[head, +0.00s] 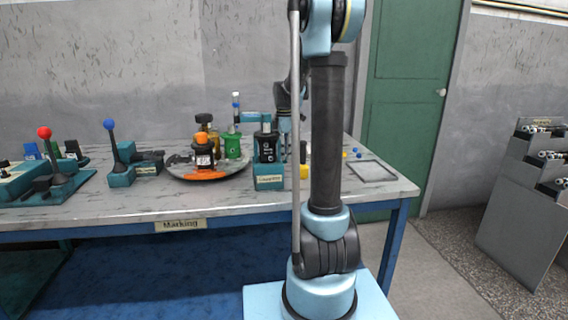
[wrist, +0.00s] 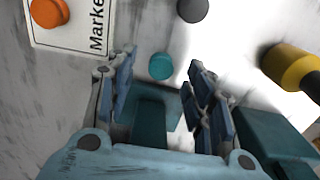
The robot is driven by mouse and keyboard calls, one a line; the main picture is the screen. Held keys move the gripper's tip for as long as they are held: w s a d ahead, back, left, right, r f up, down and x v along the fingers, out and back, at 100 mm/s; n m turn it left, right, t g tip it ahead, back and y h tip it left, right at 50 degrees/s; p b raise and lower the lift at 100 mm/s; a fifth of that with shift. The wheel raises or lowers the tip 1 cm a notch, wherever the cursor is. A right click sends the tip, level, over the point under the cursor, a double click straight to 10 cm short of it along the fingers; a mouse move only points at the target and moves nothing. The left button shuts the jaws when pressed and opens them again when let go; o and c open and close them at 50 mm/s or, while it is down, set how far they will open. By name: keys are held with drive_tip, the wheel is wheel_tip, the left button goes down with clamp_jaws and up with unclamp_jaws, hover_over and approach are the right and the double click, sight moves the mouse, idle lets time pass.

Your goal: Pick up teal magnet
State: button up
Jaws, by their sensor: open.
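The teal magnet (wrist: 161,66) is a small round disc lying on the pale grey surface in the wrist view. My gripper (wrist: 164,77) is open, with one finger to the left and one to the right of the magnet in the picture. The fingers do not appear to touch it, and its height below the fingertips is hard to tell. In the head view I cannot make out the teal magnet; my arm covers part of the table there.
In the wrist view, an orange disc (wrist: 48,12) lies on a white label card (wrist: 75,45), a dark grey disc (wrist: 193,9) is above the magnet, and a yellow-black object (wrist: 290,68) and teal block (wrist: 270,140) are right. In the head view, a grey tray (head: 372,171) lies at the table's right.

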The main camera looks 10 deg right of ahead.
drive_tip(key=shift+f, duration=0.95)
drive_tip(key=c, duration=0.9)
